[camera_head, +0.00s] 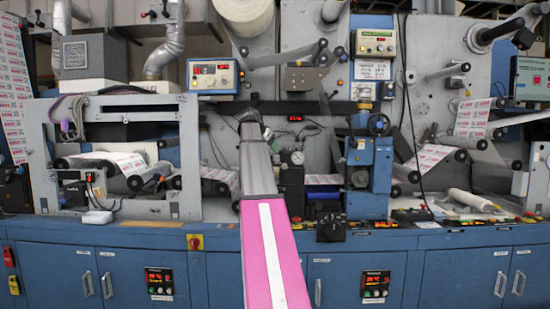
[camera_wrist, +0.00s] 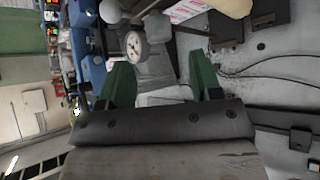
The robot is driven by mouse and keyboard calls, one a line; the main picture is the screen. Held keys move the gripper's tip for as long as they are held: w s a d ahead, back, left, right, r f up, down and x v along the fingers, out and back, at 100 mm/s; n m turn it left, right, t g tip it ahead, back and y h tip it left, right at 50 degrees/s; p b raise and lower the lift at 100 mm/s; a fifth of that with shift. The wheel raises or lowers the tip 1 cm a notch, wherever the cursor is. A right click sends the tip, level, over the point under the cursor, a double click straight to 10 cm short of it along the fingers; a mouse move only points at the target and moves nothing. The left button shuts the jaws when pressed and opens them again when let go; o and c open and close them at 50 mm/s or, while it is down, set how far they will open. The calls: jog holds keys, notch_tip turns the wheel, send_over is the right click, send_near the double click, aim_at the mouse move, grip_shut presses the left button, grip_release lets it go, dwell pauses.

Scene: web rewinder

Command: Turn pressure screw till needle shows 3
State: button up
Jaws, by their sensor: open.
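A small round gauge with a white face (camera_head: 297,157) sits beside the blue roller unit (camera_head: 382,170). In the wrist view the gauge (camera_wrist: 133,44) is ahead of my gripper (camera_wrist: 161,65), near its left finger. Its needle is too small to read. My gripper's two green fingers are wide apart with nothing between them. The head view shows my arm reaching up, but the fingers cannot be made out there. A pale round knob (camera_wrist: 110,12) lies beyond the gauge in the wrist view; I cannot tell whether it is the pressure screw.
A handwheel (camera_head: 379,124) tops the blue unit. A black box with a knob (camera_head: 331,227) stands on the front ledge. Printed web (camera_head: 427,158) runs over rollers to the right. A dark cable (camera_wrist: 265,66) trails at right in the wrist view.

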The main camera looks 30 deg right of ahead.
aim_at(276, 159)
jog(key=x, duration=0.6)
jog(key=shift+d+f, duration=0.2)
jog(key=c, duration=0.9)
